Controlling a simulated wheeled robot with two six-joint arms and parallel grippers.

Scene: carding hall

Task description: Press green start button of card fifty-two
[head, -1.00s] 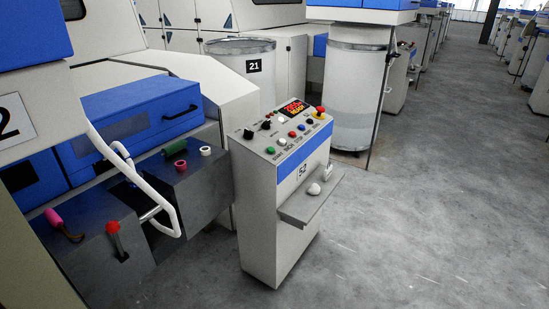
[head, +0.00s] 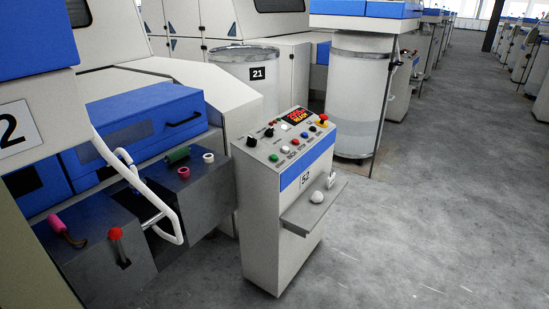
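The control console of card fifty-two (head: 262,210) stands upright in the middle of the head view, with a small plate "52" (head: 305,178) on its blue band. The green button (head: 273,157) is on the sloped top panel, at its near left corner. A red button (head: 295,141) and several other buttons and knobs share the panel. A red lit display (head: 296,115) sits at the panel's back, its text too small to read surely. A red mushroom button on a yellow base (head: 322,120) is at the far right corner. Neither of my grippers is in view.
A shelf (head: 305,214) with a white ball-like object (head: 317,197) juts from the console's right side. Left of it are a dark machine bench, a white bent handle (head: 140,187) and a red-knobbed lever (head: 115,234). Can 21 (head: 245,90) stands behind. Grey floor (head: 430,220) is clear on the right.

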